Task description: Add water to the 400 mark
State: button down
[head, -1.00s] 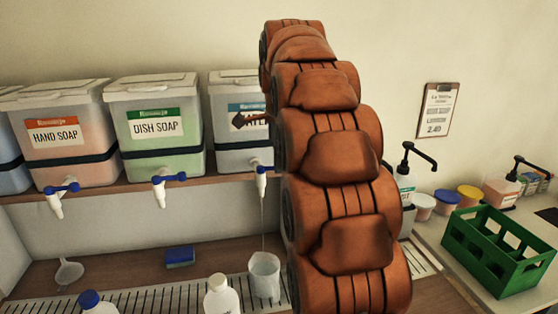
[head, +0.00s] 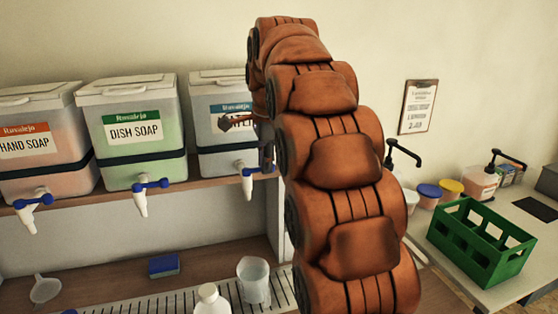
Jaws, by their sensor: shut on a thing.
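The water drum (head: 222,115) stands on the shelf, its label partly covered by my arm. Its white tap (head: 247,186) has a blue lever (head: 259,170) that lies crosswise. My gripper (head: 267,156) is mostly hidden behind my arm. Its visible end is down at the lever, and it is shut on the lever. A clear measuring beaker (head: 253,282) stands upright on the drip grate below the tap. No stream shows between tap and beaker now. The beaker's marks and water level are too small to read.
Dish soap (head: 138,135) and hand soap (head: 38,150) drums stand to the left. A white bottle (head: 211,301) is beside the beaker. A blue sponge (head: 163,266) and funnel (head: 45,289) lie behind the grate (head: 150,307). A green crate (head: 481,243) stands on the right counter.

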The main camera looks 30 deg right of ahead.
jog(key=c, duration=1.2)
grip_release()
jog(key=shift+w, duration=0.1)
